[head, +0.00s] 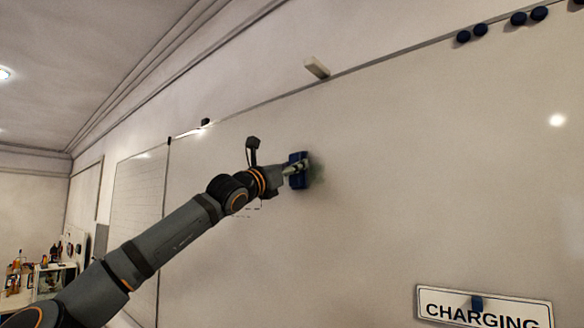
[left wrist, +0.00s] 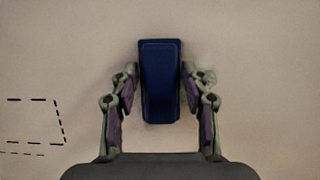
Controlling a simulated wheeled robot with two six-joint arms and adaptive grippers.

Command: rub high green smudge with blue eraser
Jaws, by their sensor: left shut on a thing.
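The blue eraser (head: 305,170) is upright at the whiteboard (head: 400,180), in its upper part. My left gripper (head: 290,170) is shut on it, with one finger on each side in the left wrist view (left wrist: 160,85). The eraser looks to be against the board or very close to it; contact itself is hidden. I cannot make out a clear green smudge. A faint dark, dull patch shows just right of the eraser in the head view; it may be smudge or shadow. My right gripper is not in view.
A pale block (head: 316,68) sits at the board's top edge. Several dark round magnets (head: 519,18) are at the top right. A CHARGING sign (head: 484,308) is low at the right. A dashed outline (left wrist: 40,120) is left of the gripper. The board right of the eraser is clear.

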